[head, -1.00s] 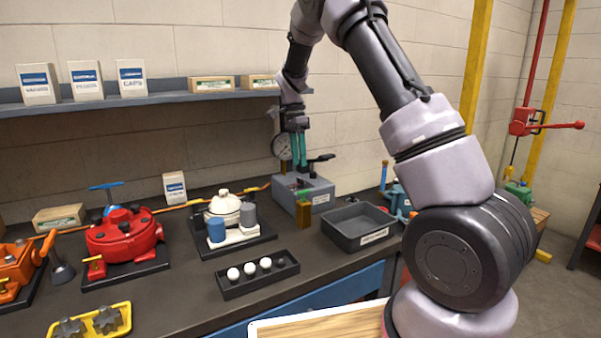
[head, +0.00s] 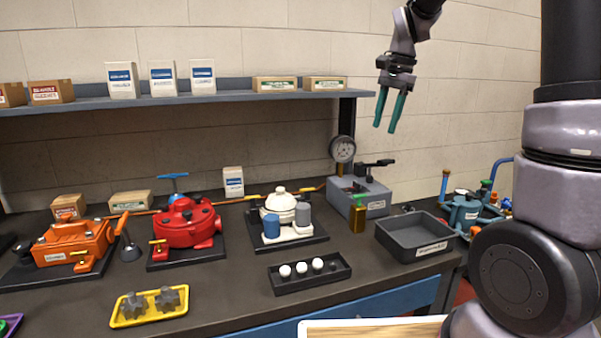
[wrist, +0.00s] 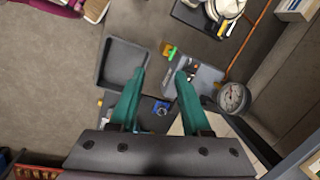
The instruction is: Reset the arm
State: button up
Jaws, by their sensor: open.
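My gripper (head: 389,110) has two teal fingers that hang apart and empty in the head view. It is high up, above and to the right of the grey gauge fixture (head: 366,194), and clear of the bench. In the wrist view the gripper (wrist: 157,85) points down, with nothing between its fingers. Below it there show the dark empty tray (wrist: 122,66) and the grey fixture with its round dial gauge (wrist: 232,98).
The wall shelf (head: 230,94) with boxes is left of my gripper. The bench holds an orange motor (head: 75,243), a red motor (head: 185,226), a white motor (head: 282,204), a black tray (head: 340,276) with white balls, a yellow tray (head: 125,319) and a grey bin (head: 408,237). Air around my gripper is free.

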jog(key=s+d+r+n+t, duration=0.1)
jog(key=s+r+n+t, duration=0.1)
jog(key=s, duration=0.8)
jog(key=s+d+r+n+t, duration=0.1)
jog(key=s+r+n+t, duration=0.2)
jog(key=s, duration=0.8)
jog(key=shift+s+d+n+t, duration=0.15)
jog(key=shift+s+n+t, duration=0.1)
jog(key=shift+n+t, duration=0.5)
jog(key=shift+o, duration=0.3)
